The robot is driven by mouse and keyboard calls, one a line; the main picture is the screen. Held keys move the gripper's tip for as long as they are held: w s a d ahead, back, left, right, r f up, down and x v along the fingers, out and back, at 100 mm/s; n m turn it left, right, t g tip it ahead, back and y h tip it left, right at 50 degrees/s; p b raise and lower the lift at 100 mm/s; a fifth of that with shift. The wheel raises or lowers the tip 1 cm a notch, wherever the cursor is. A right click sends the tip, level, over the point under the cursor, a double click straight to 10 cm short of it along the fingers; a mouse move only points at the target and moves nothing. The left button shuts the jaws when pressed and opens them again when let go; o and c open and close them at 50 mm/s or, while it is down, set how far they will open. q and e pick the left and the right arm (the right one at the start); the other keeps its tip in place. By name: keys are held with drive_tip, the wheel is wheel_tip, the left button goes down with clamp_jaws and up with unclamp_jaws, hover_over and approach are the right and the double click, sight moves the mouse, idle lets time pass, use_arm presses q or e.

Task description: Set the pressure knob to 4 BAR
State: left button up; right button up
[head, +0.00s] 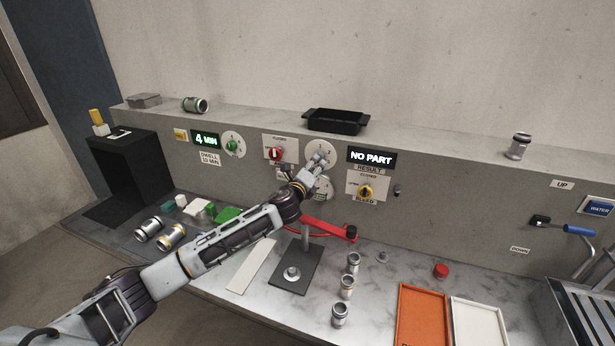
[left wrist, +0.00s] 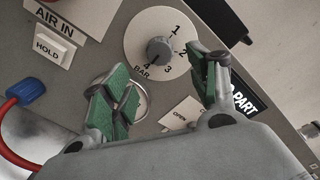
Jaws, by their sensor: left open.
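The pressure dial (head: 312,146) is a white disc on the grey panel, partly hidden by my left gripper (head: 319,160) in the head view. In the left wrist view the dial (left wrist: 138,29) shows the numbers 1 to 4 and BAR, with a grey round knob (left wrist: 158,48) at its centre. I cannot tell for sure which number the knob points at. My left gripper (left wrist: 163,88) is open, its green-padded fingers apart and empty, with the knob in view beyond the gap between them. My right gripper is not in view.
A pressure gauge is partly hidden below. A black tray (head: 336,121) sits on the ledge.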

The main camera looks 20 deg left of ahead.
use_arm(q)
drive_tip(key=shift+s+r, duration=0.15)
drive_tip(key=shift+s, duration=2.05)
